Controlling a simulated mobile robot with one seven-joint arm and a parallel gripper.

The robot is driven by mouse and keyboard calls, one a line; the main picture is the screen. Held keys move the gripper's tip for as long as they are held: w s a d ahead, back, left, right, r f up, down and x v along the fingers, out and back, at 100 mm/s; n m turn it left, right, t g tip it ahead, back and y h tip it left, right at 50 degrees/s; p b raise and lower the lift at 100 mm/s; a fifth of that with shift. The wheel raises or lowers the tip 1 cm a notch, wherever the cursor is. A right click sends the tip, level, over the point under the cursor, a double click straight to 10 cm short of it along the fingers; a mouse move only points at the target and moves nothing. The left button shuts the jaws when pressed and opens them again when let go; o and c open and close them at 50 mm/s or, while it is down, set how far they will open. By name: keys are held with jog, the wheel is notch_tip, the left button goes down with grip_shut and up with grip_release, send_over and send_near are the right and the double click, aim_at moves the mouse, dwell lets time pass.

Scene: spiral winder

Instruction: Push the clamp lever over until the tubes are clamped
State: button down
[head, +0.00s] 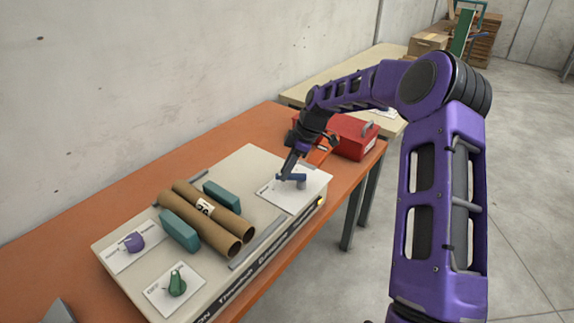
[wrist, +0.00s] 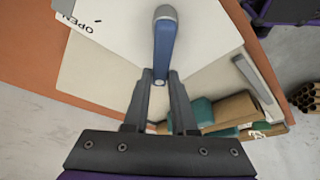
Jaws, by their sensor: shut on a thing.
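The clamp lever is a blue handle with a grey end (head: 297,178), on a white plate at the far right end of the cream machine (head: 250,160). In the wrist view the lever (wrist: 163,48) runs down between the fingertips of my gripper (wrist: 161,80). My gripper (head: 286,174) is shut on the lever. The word OPEN is printed on the plate left of the lever in the wrist view. Two brown cardboard tubes (head: 207,213) lie side by side on the machine, between two teal blocks (head: 179,230) (head: 221,196). Whether the blocks touch the tubes is unclear.
A purple knob (head: 132,242) and a green knob (head: 177,283) stand at the machine's near end. A red box (head: 352,137) sits on the orange table (head: 270,118) beyond my gripper. A concrete wall runs behind the table.

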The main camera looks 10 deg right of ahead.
jog(key=shift+s+n+g, duration=0.35)
jog(key=shift+n+g, duration=0.05)
jog(key=shift+n, duration=0.5)
jog(key=c, duration=0.7)
grip_release()
jog(key=p+v, duration=0.1)
jog(key=v, duration=1.6)
jog(key=shift+r+p, duration=0.25)
jog(key=shift+p, duration=0.15)
jog(key=shift+a, duration=0.1)
